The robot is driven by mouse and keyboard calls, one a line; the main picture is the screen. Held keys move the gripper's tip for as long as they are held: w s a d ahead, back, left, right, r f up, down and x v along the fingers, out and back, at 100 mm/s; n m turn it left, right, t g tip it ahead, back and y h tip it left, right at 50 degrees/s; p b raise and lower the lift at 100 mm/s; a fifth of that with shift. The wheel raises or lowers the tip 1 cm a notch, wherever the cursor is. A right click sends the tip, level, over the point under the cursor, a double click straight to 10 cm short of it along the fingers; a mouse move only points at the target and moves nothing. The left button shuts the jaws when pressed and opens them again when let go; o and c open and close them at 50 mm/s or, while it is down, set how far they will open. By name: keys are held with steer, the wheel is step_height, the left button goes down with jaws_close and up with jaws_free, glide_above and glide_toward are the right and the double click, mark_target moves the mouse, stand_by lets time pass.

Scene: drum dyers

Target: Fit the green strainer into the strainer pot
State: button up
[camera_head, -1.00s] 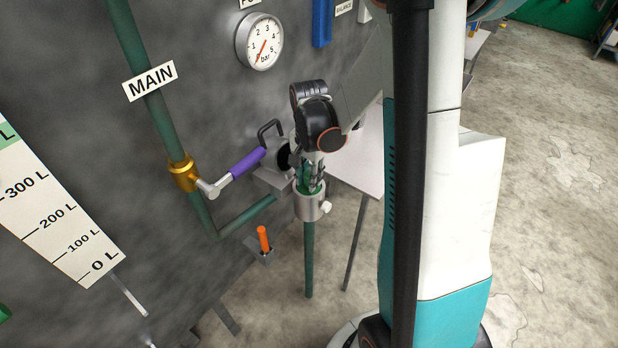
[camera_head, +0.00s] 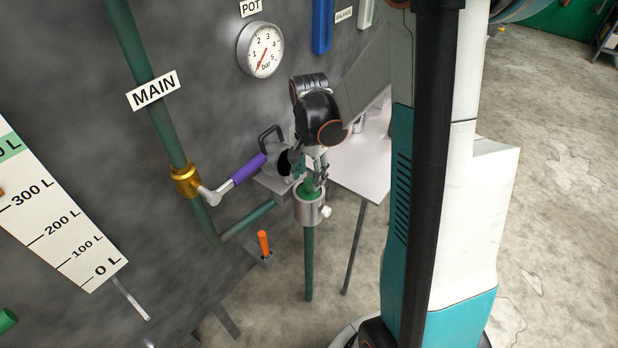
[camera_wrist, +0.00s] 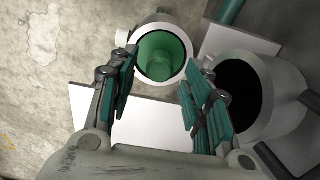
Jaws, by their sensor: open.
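The strainer pot (camera_head: 310,211) is a grey metal cup on a green pipe beside the dark wall. The green strainer (camera_head: 311,187) shows in its mouth, with green standing at the rim. In the wrist view the green strainer (camera_wrist: 163,58) sits inside the round rim of the strainer pot (camera_wrist: 186,52), apparently centred. How deep it sits I cannot tell. My gripper (camera_head: 316,172) is just above the pot, pointing down. In the wrist view my gripper (camera_wrist: 158,80) has its fingers spread wide, with nothing held between them.
A grey fitting with a dark opening (camera_wrist: 240,92) and a black handle stands close to the pot. A purple-handled lever (camera_head: 246,169) and an orange-handled part (camera_head: 263,243) are at the left. A light table (camera_head: 362,168) is behind the pot.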

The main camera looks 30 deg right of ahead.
step_height(320, 180, up, 9)
steer(key=p, duration=0.2)
stand_by(0.4)
